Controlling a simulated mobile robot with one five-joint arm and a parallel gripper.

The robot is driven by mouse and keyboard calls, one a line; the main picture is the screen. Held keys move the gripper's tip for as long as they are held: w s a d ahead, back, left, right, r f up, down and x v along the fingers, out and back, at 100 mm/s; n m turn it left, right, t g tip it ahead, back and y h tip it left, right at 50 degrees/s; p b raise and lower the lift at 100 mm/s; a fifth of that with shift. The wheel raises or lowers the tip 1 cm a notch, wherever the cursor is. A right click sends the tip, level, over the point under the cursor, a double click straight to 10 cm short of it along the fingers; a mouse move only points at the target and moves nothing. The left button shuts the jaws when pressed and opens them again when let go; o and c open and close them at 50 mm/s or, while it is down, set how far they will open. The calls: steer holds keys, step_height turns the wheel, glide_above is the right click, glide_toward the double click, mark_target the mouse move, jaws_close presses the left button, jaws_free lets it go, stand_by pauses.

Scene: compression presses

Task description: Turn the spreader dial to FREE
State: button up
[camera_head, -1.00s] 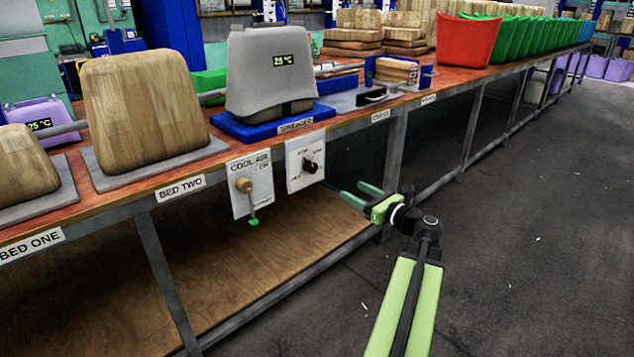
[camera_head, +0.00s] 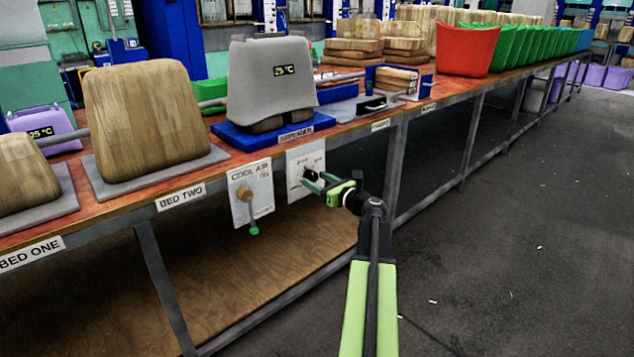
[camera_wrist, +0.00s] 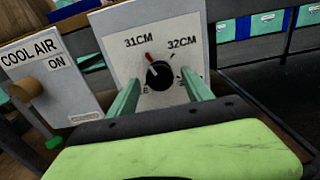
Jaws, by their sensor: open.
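The spreader dial is a black round knob (camera_wrist: 159,76) with a red pointer on a white plate (camera_head: 306,162) hung from the bench front. In the wrist view the pointer is up and slightly left, nearest the 31CM mark; 32CM is at upper right. The lower labels are mostly hidden by my fingers, so FREE cannot be read. My gripper (camera_wrist: 161,82) is open, with one green finger on each side of the knob. Whether they touch it cannot be told. In the head view my gripper (camera_head: 314,182) is at the plate and partly covers the dial.
The COOL AIR panel (camera_head: 245,180), with a wooden knob and green-tipped lever, hangs close to the left. Above, the grey spreader form (camera_head: 272,82) reads 25 °C on its blue base. Bench legs stand to the right; the floor (camera_head: 490,240) is open.

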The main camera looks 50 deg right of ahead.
jaws_close()
steer(key=shift+a, duration=0.15)
